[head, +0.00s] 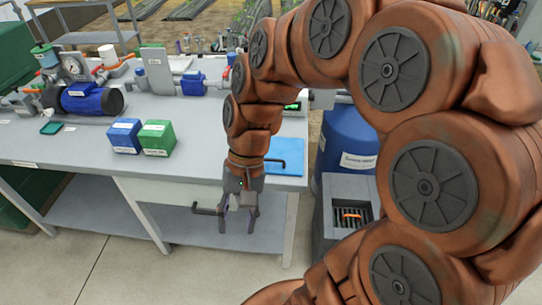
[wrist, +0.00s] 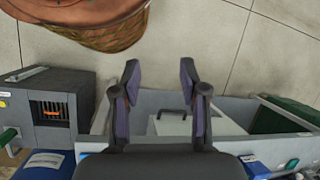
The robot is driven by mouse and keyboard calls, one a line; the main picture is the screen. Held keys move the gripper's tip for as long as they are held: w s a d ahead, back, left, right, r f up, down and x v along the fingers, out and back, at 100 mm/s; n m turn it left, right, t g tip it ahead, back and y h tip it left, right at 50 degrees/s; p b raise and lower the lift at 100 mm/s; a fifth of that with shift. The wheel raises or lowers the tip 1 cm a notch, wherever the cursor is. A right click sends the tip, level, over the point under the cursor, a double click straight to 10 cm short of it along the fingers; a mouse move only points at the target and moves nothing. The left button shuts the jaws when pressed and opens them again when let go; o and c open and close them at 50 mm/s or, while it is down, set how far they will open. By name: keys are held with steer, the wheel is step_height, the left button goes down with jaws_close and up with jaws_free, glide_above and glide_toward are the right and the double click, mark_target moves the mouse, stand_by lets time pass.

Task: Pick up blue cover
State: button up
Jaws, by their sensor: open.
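A flat blue sheet-like piece (head: 285,155) lies at the right end of the grey bench top, partly hidden behind my arm. A blue box (head: 124,136) with a white label stands farther left on the bench; I cannot tell for certain which is the blue cover. My gripper (head: 238,224) hangs pointing down in front of the bench's front edge, left of and nearer than the flat blue piece. Its two fingers are apart and empty. In the wrist view my gripper (wrist: 158,75) is also open, with nothing between the fingertips.
A green box (head: 157,138) stands beside the blue box. A blue pump (head: 90,98) is at the back left of the bench. A blue barrel (head: 348,140) and a grey box with a slotted opening (head: 348,188) stand right of the bench. The floor in front is clear.

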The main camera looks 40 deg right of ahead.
steer(key=w+d+f+m+t+y, duration=0.15)
steer(key=w+m+y, duration=0.3)
steer(key=w, duration=0.45)
steer(key=m+t+y+b, duration=0.2)
steer(key=m+t, duration=0.7)
steer(key=m, duration=0.9)
glide_toward(267, 160)
steer(key=x, duration=0.2)
steer(key=shift+a+f, duration=0.2)
steer(key=shift+f, duration=0.1)
steer(key=shift+w+d+p+x, duration=0.2)
steer(key=shift+p+x, duration=0.3)
steer(key=shift+x, duration=1.4)
steer(key=shift+w+d+p+x, duration=0.15)
steer(key=shift+p+x, duration=0.3)
steer(key=shift+x, duration=1.45)
steer(key=shift+a, duration=0.1)
jaws_close()
